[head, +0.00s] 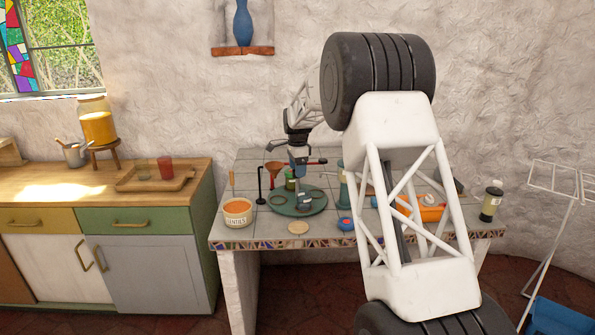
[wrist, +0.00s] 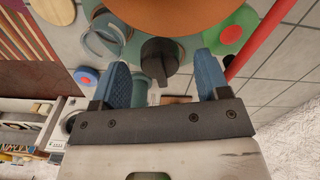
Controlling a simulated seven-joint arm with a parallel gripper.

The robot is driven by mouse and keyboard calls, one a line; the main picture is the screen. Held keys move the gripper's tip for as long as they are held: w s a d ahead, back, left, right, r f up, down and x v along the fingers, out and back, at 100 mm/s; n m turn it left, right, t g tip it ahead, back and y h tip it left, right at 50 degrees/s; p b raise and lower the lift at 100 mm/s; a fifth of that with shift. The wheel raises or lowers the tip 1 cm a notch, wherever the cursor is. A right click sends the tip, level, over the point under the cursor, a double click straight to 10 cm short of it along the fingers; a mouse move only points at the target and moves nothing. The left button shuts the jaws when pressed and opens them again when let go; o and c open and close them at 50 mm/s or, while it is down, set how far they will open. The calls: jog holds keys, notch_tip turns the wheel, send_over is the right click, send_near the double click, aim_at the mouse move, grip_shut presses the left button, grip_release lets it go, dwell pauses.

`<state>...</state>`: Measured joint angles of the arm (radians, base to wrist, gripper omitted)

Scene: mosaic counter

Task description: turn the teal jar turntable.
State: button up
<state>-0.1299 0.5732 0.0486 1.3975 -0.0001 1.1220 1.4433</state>
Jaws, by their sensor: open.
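The teal jar turntable (head: 312,207) is a round disc on the tiled counter, with a small green jar (head: 290,182) at its back left. In the wrist view, part of its teal surface (wrist: 187,48) shows below an orange round thing, and a dark grey knob (wrist: 159,52) stands up from it. My gripper (head: 299,180) is over the turntable, pointing down. In the wrist view my gripper (wrist: 163,68) is open, its blue fingers either side of the knob with gaps on both sides. Whether the fingertips reach down to the knob's height is unclear.
A labelled orange tub (head: 238,213), a round coaster (head: 298,228) and a blue-red item (head: 346,224) lie around the turntable. My arm hides some of the counter.

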jog(key=shift+f, duration=0.5)
jog(key=shift+c, duration=0.5)
jog(key=c, duration=1.2)
